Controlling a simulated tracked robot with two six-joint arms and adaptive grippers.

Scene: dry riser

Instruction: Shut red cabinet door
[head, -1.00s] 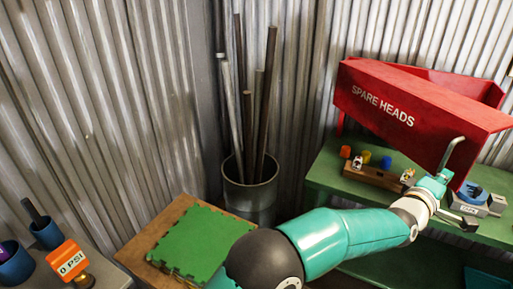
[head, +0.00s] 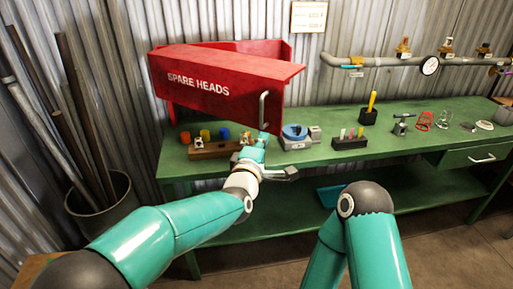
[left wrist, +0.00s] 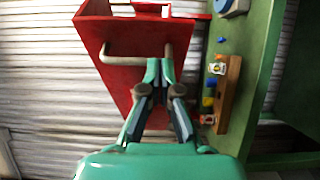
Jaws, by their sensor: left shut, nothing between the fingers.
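The red cabinet door (head: 215,82), lettered "SPARE HEADS", stands open, swung out in front of the red cabinet body (head: 287,50) above the green bench. A grey bar handle (head: 263,108) is at the door's right end. My left gripper (head: 262,140) is shut and empty just below the handle in the head view. In the left wrist view the shut fingertips (left wrist: 160,66) are at one end of the handle (left wrist: 120,55), in front of the red door face (left wrist: 125,85). I cannot tell whether they touch it. My right gripper is out of view.
The green bench (head: 400,145) holds a wooden block with coloured caps (head: 212,150), a blue device (head: 294,132) and a dark holder (head: 350,143) near the left gripper. A bin of pipes (head: 100,205) stands at the left. A pipe with a gauge (head: 429,66) runs along the wall.

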